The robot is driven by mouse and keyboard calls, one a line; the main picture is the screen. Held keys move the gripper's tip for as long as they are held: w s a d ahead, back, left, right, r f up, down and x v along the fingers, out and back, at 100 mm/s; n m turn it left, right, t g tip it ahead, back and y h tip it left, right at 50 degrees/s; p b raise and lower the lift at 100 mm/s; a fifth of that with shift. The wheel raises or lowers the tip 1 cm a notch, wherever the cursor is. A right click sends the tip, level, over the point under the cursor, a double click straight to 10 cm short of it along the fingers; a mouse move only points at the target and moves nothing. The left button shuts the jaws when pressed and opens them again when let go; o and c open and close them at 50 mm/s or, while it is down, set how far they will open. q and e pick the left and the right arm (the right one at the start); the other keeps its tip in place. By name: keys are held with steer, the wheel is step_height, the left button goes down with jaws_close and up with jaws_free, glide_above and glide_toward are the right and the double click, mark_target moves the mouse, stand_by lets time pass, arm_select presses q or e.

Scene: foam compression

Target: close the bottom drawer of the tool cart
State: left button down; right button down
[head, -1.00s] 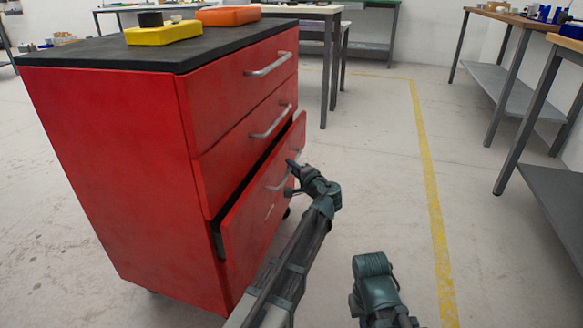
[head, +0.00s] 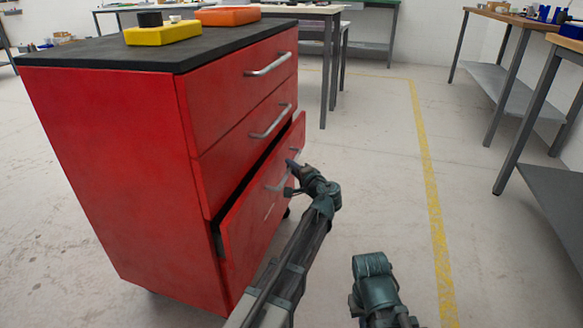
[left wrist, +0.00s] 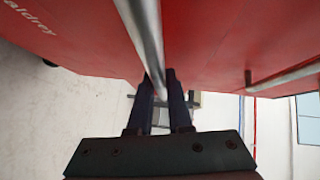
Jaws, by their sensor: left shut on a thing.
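The red tool cart (head: 110,165) stands at the left in the head view. Its bottom drawer (head: 243,232) is partly open, with a dark gap above its front. The upper drawers are flush. My left gripper (head: 290,176) is at the bottom drawer's handle (head: 277,182). In the left wrist view, the gripper's two dark fingers (left wrist: 161,100) are on either side of the metal handle bar (left wrist: 145,35), shut on it. The red drawer front (left wrist: 75,30) with white lettering is close beyond. My right arm shows low in the head view, but I cannot make out its gripper.
A yellow case (head: 163,33) and an orange case (head: 228,16) lie on the cart's black top (head: 90,52). Workbenches stand at the back and along the right (head: 530,110). The floor between cart and right benches is clear, with a yellow line (head: 425,160).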

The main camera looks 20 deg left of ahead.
mark_target(280, 165)
stand_by(0.3)
arm_select(q)
steer(key=shift+a, duration=2.1)
steer(key=c, duration=0.8)
jaws_free()
steer(key=shift+a, duration=0.1)
steer(key=shift+c, duration=0.2)
steer(key=p+v, duration=0.2)
steer(key=v, duration=1.2)
steer(key=shift+a, duration=0.1)
